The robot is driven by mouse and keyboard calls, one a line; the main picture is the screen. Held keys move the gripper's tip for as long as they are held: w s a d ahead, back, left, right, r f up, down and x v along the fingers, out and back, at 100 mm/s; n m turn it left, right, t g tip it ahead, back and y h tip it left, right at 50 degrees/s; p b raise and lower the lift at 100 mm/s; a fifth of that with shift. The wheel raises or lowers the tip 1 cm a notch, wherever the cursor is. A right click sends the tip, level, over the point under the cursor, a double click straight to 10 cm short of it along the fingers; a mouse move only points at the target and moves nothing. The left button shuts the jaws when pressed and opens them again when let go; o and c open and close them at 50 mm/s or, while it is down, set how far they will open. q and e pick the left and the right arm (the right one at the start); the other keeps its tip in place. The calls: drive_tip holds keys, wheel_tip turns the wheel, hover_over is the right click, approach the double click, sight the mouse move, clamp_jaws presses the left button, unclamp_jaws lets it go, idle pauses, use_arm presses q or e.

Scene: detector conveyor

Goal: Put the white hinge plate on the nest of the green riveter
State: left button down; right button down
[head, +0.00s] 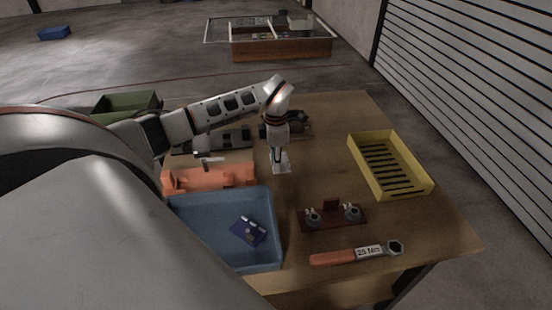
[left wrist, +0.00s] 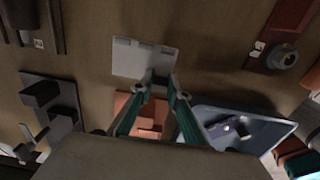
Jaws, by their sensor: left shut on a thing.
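The white hinge plate (head: 282,166) is between the fingertips of my left gripper (head: 278,152), above the wooden table. The left wrist view shows the plate (left wrist: 143,58) flat and pale, with notches along its far edge. The fingers of my left gripper (left wrist: 162,84) are shut on its near edge. No machine in view is clearly green. A dark device (head: 297,122) stands just behind the gripper, partly hidden by it. A grey fixture with dark blocks (head: 232,138) stands left of it. I cannot tell whether either is the riveter. My right gripper is not in view.
An orange fixture (head: 210,180) and a blue bin (head: 272,225) holding a dark blue part are at the left. A dark red fixture (head: 334,215), a torque wrench (head: 333,258) and a yellow slotted tray (head: 421,182) lie right. A green bin (head: 145,101) is behind left.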

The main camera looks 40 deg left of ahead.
use_arm(q)
drive_tip(key=shift+f, duration=1.65)
drive_tip(key=shift+f, duration=0.1)
drive_tip(key=c, duration=1.9)
unclamp_jaws()
